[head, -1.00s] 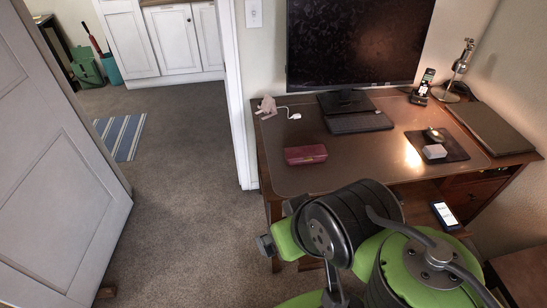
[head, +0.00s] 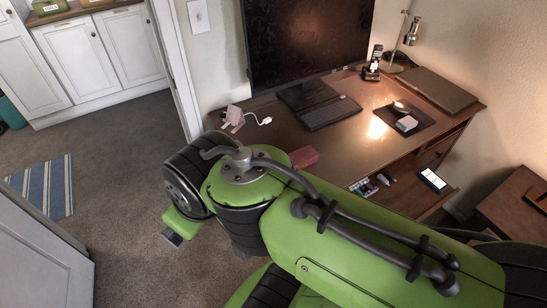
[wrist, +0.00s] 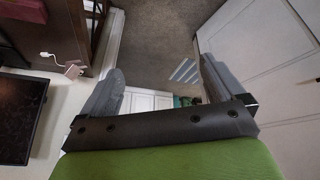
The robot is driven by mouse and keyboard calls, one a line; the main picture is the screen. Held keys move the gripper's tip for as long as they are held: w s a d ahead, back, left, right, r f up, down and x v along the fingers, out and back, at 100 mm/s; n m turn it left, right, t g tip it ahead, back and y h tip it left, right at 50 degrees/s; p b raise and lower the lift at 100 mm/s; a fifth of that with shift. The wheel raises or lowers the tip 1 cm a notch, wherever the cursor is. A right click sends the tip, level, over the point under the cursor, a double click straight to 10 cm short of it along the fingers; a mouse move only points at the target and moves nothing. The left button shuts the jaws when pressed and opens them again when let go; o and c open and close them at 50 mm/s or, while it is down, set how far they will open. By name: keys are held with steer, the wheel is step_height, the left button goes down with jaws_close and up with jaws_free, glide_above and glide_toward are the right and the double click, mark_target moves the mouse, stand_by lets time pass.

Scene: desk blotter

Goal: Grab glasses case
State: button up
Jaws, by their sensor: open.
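The glasses case (head: 303,157) is a dark pink-red box lying on the desk blotter (head: 345,150). My arm hides part of it in the head view. My gripper (wrist: 160,88) is open in the wrist view, with nothing between its two grey fingers. It faces the carpet, white cabinets and door, away from the desk. In the head view the end of my arm hangs over the floor left of the desk, apart from the case.
On the desk are a monitor (head: 305,45), a keyboard (head: 332,112), a mouse (head: 401,106), a closed laptop (head: 430,88) and a lamp (head: 411,32). A phone (head: 433,180) lies on a lower drawer or shelf. Open carpet (head: 110,130) lies left.

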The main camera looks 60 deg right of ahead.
steer(key=w+d+f+n+g+h+b, duration=0.3)
steer(key=w+d+f, duration=0.3)
steer(key=d+f, duration=0.3)
steer(key=w+d+f+n+g+h+b, duration=0.35)
steer(key=w+d+f, duration=0.35)
steer(key=d, duration=0.4)
steer(key=s+d+f+n+g+h+b, duration=0.1)
steer(key=s+d+f+b, duration=0.1)
steer(key=d+f, duration=0.3)
steer(key=s+d+f+n+g+h+b, duration=0.2)
steer(key=d+f, duration=0.3)
steer(key=d, duration=0.4)
steer(key=s+d+f+n+g+h+b, duration=0.1)
steer(key=s+d+f+n+h+b, duration=0.1)
steer(key=d+f, duration=0.4)
steer(key=shift+s+d+n+g+b, duration=0.2)
steer(key=shift+s+d, duration=0.1)
steer(key=shift+d, duration=0.2)
steer(key=shift+s+d+n+g+b, duration=0.15)
steer(key=shift+s+d, duration=0.1)
steer(key=shift+d, duration=0.2)
steer(key=shift+r, duration=0.1)
steer(key=c, duration=1.1)
